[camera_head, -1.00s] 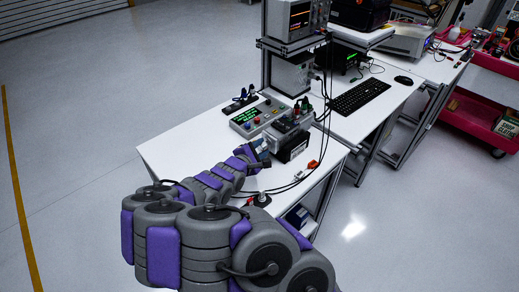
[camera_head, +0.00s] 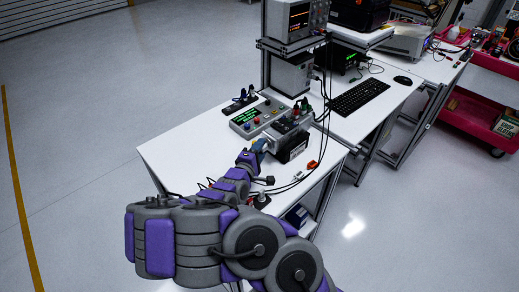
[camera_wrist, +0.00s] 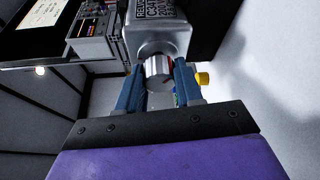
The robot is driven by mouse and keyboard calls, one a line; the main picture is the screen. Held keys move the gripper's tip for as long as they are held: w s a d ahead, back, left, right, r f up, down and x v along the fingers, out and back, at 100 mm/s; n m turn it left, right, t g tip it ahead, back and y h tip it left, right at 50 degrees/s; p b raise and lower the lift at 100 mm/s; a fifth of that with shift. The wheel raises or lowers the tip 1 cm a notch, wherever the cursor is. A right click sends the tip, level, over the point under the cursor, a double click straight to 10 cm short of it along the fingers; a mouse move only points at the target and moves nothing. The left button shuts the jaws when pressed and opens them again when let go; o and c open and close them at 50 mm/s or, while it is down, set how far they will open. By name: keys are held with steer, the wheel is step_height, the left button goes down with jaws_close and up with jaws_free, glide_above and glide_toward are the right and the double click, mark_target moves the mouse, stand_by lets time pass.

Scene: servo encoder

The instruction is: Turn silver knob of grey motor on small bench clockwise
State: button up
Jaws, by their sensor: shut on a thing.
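The grey motor (camera_wrist: 157,28) shows at the top middle of the wrist view, with a printed label on its body. Its silver knob (camera_wrist: 157,66) faces me and sits between the two blue fingers of my gripper (camera_wrist: 158,88). The fingers are shut on the knob from both sides. In the head view, my gripper (camera_head: 260,146) reaches the motor (camera_head: 291,133) on the small white bench (camera_head: 185,135). My arm and gripper hide the knob there.
A control box (camera_head: 257,117) with a green display and coloured buttons stands behind the motor. Black cables run along the bench's right side, near a red connector (camera_head: 312,165). A keyboard (camera_head: 359,97) lies on the neighbouring bench. The bench's left part is clear.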

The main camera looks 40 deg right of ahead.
steer(key=shift+s+f, duration=0.1)
steer(key=shift+f, duration=0.1)
steer(key=o, duration=1)
steer(key=shift+r, duration=0.1)
steer(key=shift+o, duration=0.2)
steer(key=p+v, duration=0.4)
steer(key=v, duration=1.3)
steer(key=shift+a+p, duration=0.2)
steer(key=shift+p, duration=0.15)
